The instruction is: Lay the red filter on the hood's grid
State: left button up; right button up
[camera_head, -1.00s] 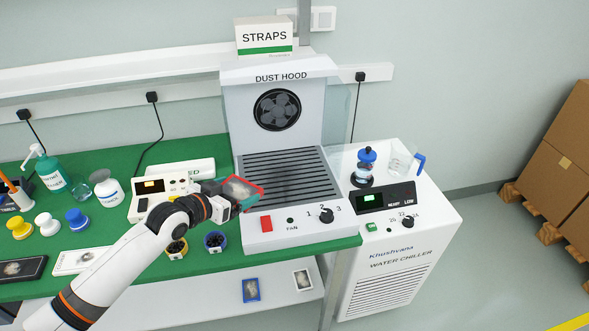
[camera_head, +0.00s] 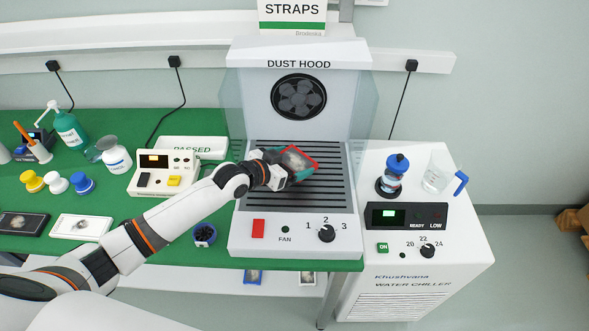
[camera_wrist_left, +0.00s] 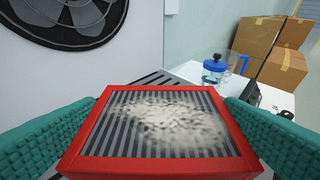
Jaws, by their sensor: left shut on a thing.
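The red filter (camera_head: 300,158) is a red-framed panel with a patch of pale dust on its pleats. It also shows in the left wrist view (camera_wrist_left: 160,165), between the two teal fingers. My left gripper (camera_head: 287,165) is shut on the filter and holds it over the hood's grid (camera_head: 335,190). The grid is a dark slotted surface in the dust hood (camera_head: 247,100), partly hidden by my arm and the filter. I cannot tell whether the filter touches the grid. My right gripper is not in view.
The hood's front has a red switch (camera_head: 258,228) and a fan knob (camera_head: 327,233). A water chiller (camera_head: 430,270) with a blue-capped bottle (camera_head: 394,176) and a jug (camera_head: 437,172) stands to the right. Bottles, knobs and trays fill the green bench (camera_head: 110,180) at left.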

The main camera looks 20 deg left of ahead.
pick_arm(q)
jog(key=f, duration=0.3)
jog(key=w+f, duration=0.1)
jog(key=shift+d+f, duration=0.25)
jog(key=shift+d, duration=0.05)
jog(key=shift+s+a+f, duration=0.1)
jog(key=shift+f, duration=0.05)
jog(key=shift+s, duration=0.1)
jog(key=o, duration=0.7)
